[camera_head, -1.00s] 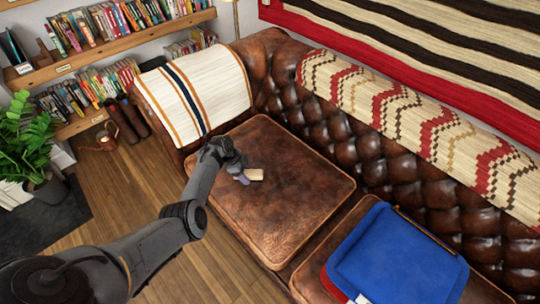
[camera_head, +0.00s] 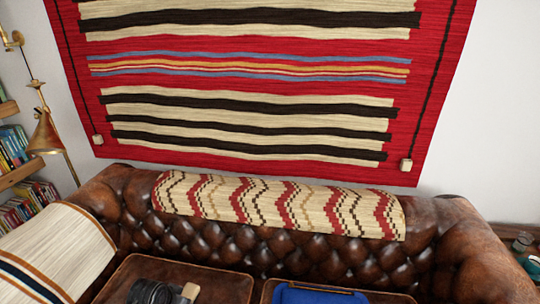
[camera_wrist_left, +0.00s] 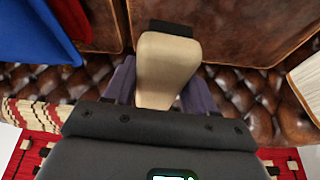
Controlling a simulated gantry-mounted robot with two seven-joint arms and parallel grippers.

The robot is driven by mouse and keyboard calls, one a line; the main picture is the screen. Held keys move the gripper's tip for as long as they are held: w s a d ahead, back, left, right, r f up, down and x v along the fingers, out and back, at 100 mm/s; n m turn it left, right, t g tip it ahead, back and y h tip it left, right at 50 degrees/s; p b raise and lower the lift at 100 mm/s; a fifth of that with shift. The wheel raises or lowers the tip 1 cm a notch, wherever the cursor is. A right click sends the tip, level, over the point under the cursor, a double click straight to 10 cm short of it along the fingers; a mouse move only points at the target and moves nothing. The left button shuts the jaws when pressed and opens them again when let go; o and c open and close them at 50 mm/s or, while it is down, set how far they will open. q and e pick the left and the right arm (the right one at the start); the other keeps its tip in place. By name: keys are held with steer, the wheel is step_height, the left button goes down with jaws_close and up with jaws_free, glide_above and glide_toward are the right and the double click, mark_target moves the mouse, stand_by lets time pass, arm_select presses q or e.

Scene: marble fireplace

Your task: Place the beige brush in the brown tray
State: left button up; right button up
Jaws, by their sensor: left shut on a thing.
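The beige brush (camera_wrist_left: 166,66) is held between the purple fingers of my left gripper (camera_wrist_left: 160,88), its dark bristled end pointing away from the gripper. In the head view, a beige part of the brush (camera_head: 189,292) shows at the bottom edge, beside my dark left wrist (camera_head: 152,291), over the left seat cushion. The gripper is shut on the brush. I cannot make out a brown tray for certain in any view. My right gripper is out of view.
A striped throw (camera_head: 45,255) covers the left arm. A patterned cloth (camera_head: 280,208) lies on the backrest.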

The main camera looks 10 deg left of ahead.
arm_select(q)
steer(key=s+d+r+n+p, duration=0.2)
steer(key=d+r, duration=0.6)
steer(key=d, duration=0.1)
steer(key=w+d+r+p+v, duration=0.1)
steer(key=w+p+v, duration=0.1)
steer(key=p+v, duration=1.5)
steer(key=w+d+r+p+v, duration=0.1)
steer(key=w+p+v, duration=0.1)
steer(key=p+v, duration=1.6)
steer(key=p, duration=0.2)
steer(key=shift+w+d+r+y+p, duration=0.25)
steer(key=shift+d+r+y+p, duration=0.1)
steer(key=shift+y+p, duration=0.05)
